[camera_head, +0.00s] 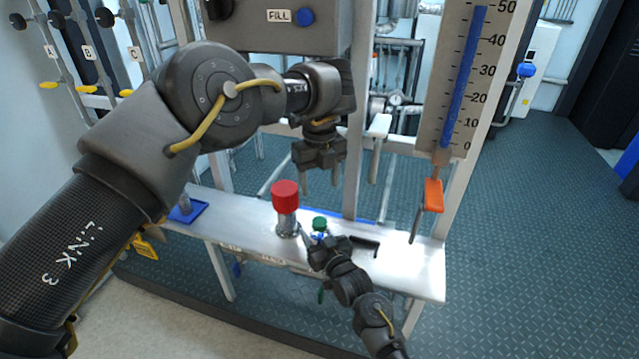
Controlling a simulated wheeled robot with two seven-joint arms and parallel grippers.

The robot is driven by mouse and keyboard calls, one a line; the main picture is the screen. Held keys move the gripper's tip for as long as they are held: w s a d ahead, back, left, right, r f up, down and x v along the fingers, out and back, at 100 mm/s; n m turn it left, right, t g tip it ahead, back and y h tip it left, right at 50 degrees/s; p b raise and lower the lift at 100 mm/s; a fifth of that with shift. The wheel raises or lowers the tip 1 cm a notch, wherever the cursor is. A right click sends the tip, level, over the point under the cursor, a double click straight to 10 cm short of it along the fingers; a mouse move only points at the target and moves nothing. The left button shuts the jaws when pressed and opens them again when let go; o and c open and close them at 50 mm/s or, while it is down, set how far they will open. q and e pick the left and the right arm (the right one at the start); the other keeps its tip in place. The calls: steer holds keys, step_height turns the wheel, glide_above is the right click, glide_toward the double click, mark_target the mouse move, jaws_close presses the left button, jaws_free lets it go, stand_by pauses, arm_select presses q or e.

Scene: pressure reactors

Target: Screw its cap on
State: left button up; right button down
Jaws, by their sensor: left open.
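A silvery cylinder (287,222) stands upright on the metal bench. A red cap (285,194) sits on top of it; how tightly it is seated I cannot tell. A smaller green-topped item (320,223) stands just right of it. My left gripper (320,180) points down, open and empty, above and to the right of the red cap, apart from it in the picture. My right gripper (308,240) is low over the bench, beside the cylinder's base. Its fingers are small and dark, so whether they touch or grip the cylinder is unclear.
The metal bench (408,258) has a dark slot right of my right gripper. A blue tray (188,211) lies at its left end. A scale panel (463,80) with an orange-handled valve (433,195) is at right. A grey FILL box (275,35) hangs above.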

steer(key=c, duration=0.6)
jaws_free()
steer(key=shift+o, duration=0.2)
steer(key=p+v, duration=0.1)
steer(key=v, duration=0.9)
steer(key=shift+s+d, duration=0.15)
steer(key=shift+s, duration=0.2)
steer(key=shift+f, duration=0.1)
